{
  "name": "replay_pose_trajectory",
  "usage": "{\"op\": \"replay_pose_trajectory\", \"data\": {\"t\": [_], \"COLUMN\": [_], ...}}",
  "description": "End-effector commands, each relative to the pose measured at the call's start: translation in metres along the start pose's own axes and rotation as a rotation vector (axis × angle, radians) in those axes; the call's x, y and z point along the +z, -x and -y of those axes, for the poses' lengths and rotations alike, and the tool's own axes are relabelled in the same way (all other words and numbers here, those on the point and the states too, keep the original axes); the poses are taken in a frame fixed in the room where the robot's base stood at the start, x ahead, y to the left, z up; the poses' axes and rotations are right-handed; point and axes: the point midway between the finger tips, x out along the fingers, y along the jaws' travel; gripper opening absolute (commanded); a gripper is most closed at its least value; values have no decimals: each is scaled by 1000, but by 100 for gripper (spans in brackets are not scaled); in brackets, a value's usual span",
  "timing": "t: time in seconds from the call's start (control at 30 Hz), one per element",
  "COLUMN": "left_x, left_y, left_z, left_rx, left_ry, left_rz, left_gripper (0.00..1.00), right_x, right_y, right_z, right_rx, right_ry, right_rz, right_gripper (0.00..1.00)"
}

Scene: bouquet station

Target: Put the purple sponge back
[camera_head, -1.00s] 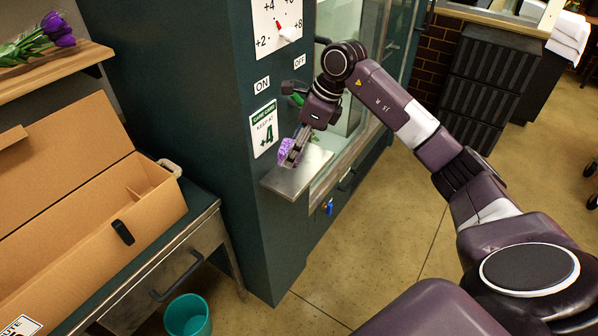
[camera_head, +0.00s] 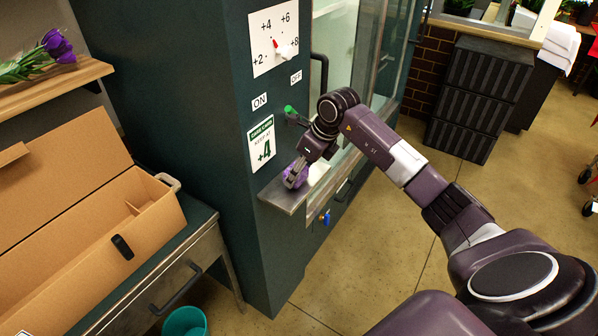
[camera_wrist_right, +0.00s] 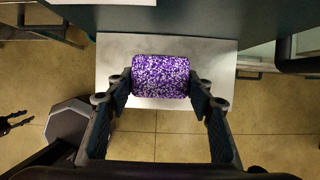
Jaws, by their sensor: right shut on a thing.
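The purple sponge (camera_head: 291,179) is at the small metal shelf (camera_head: 286,200) on the front of the dark green cabinet. In the right wrist view the speckled purple and white sponge (camera_wrist_right: 160,76) sits between my two fingers, over the pale metal shelf (camera_wrist_right: 117,58). My right gripper (camera_head: 296,174) is shut on the sponge, with a finger against each end (camera_wrist_right: 160,84). I cannot tell whether the sponge touches the shelf surface.
The green cabinet (camera_head: 190,110) has a glass door, a dial (camera_head: 274,43) and a green lever (camera_head: 290,109) above the shelf. A cardboard box (camera_head: 150,215) lies on the bench at left. A teal bin (camera_head: 185,322) stands on the floor.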

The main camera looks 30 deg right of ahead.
Motion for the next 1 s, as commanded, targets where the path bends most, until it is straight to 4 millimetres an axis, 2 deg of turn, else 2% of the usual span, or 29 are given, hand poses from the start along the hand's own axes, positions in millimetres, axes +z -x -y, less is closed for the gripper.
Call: {"op": "replay_pose_trajectory", "data": {"t": [0.4,0.43,0.57,0.83,1.0], "left_x": [0,0,0,0,0], "left_y": [-2,0,0,1,-1], "left_z": [2,2,2,2,2], "left_rx": [-3,-3,-3,-2,-2], "left_ry": [2,2,2,1,1], "left_rz": [0,0,0,0,0], "left_gripper": [33,33,33,33,33], "right_x": [-5,-4,-4,-4,-2], "right_y": [-11,-9,-9,-8,4], "right_z": [0,0,0,0,2], "right_rx": [-1,-1,-1,0,-4], "right_ry": [0,0,0,0,1], "right_rz": [1,1,1,1,4], "right_gripper": [22,52,66,66,66]}}
